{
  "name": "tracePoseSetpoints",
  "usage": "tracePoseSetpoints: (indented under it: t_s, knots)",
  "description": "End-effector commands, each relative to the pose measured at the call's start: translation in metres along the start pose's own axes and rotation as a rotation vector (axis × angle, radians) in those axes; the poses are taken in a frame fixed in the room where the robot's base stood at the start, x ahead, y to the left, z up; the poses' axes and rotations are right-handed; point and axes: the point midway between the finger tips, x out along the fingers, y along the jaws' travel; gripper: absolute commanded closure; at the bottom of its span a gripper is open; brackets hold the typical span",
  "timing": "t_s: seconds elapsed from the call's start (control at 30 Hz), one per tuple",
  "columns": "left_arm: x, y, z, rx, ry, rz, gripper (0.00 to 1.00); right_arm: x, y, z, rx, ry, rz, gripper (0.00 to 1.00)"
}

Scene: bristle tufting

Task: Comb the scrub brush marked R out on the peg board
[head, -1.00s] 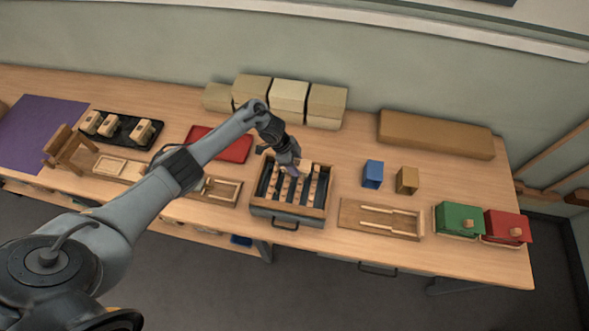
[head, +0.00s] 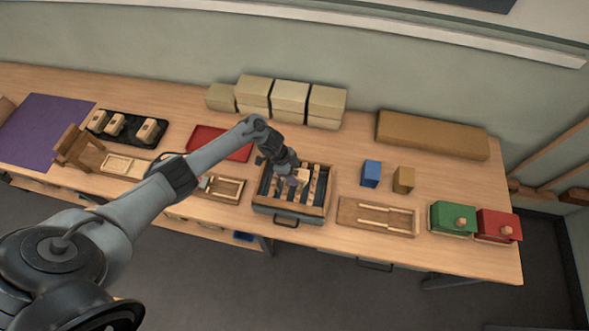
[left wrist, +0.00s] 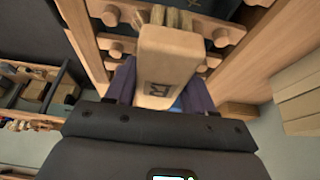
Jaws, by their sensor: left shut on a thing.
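The scrub brush marked R (left wrist: 168,62) is a pale wooden block with a dark R on its face, seen in the left wrist view. My left gripper (left wrist: 160,88) is shut on it, with a purple-grey finger at each side. Its bristles (left wrist: 172,18) are at the far end, among the wooden pegs of the peg board (left wrist: 216,36). Whether they touch the pegs I cannot tell. My right gripper is not in view.
A black tray (head: 118,141) with several wooden blocks stands at the left. A red tray (head: 222,150) lies behind my left arm. Blue (head: 371,173) and tan (head: 403,179) blocks, a wooden jig (head: 376,216), and green (head: 453,219) and red (head: 498,226) boxes stand to the right.

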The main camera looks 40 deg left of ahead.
Motion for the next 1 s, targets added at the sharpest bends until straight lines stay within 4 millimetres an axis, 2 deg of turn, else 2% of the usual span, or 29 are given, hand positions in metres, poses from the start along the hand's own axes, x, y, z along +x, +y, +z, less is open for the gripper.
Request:
tracePoseSetpoints:
  t_s: [0.3,0.6,0.77,0.83,0.87,1.0]
  knots:
    - [-0.001,0.024,0.000,0.001,-0.001,0.005,0.75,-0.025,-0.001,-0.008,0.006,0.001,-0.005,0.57]
    - [0.003,0.040,0.002,0.000,-0.003,0.005,0.75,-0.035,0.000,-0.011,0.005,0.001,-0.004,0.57]
    - [0.006,0.038,0.004,0.000,-0.004,0.006,0.75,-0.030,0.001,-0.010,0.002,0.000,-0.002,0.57]
    - [0.007,0.033,0.004,0.000,-0.004,0.005,0.76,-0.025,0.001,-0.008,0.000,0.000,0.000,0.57]
    - [0.007,0.031,0.004,0.000,-0.004,0.004,0.80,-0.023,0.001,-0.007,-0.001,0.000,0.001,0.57]
    - [0.007,0.019,0.005,-0.002,-0.006,0.003,0.80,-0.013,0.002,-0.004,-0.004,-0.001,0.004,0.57]
